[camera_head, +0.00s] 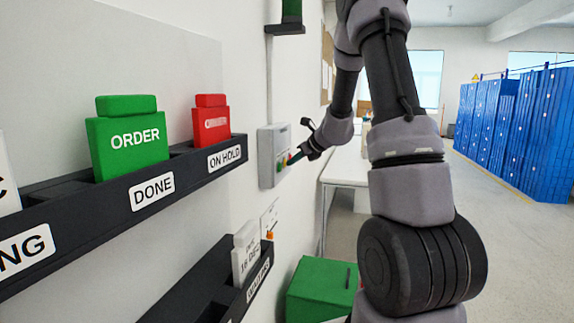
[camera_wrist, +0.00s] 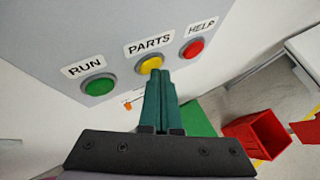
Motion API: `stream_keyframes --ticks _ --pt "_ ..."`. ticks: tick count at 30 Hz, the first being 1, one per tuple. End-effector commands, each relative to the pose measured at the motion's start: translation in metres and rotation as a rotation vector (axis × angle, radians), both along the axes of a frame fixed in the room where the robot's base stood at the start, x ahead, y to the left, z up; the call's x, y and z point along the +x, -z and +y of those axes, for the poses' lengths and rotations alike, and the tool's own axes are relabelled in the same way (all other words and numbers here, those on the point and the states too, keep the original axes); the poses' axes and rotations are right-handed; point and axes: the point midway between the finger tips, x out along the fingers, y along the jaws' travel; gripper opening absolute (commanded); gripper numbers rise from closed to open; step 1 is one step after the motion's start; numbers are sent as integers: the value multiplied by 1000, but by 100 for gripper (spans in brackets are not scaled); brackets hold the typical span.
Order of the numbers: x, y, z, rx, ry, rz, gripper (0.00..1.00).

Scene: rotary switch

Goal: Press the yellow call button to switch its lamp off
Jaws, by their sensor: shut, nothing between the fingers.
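The yellow button (camera_wrist: 149,64), labelled PARTS, sits on a grey wall box between two other buttons. It looks bright yellow; I cannot tell for sure whether its lamp is lit. My gripper (camera_wrist: 159,76) is shut and empty, with its green fingertips at the lower edge of the yellow button. The fingertips overlap the button in the wrist view; I cannot tell whether they touch it. In the head view the grey box (camera_head: 270,152) is on the wall, and my gripper (camera_head: 290,160) points at its face from the right.
The green RUN button (camera_wrist: 99,86) is to the left and the red HELP button (camera_wrist: 193,48) to the right. Black racks with cards (camera_head: 165,185) run along the wall. A white table (camera_head: 345,170) and a green bin (camera_head: 320,290) stand nearby.

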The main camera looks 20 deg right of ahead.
Motion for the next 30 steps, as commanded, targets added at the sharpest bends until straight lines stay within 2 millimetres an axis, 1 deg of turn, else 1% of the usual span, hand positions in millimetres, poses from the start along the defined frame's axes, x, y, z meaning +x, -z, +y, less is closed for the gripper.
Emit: stream_keyframes --ticks 8,17,24,26,30 --pt "0 0 1 1 -1 -1 0" --pt "-5 -1 -7 -1 -1 0 0" --pt "-5 0 -7 0 0 0 0" --pt "-6 0 -9 0 0 0 0" --pt "-12 -1 -19 0 2 -1 0"
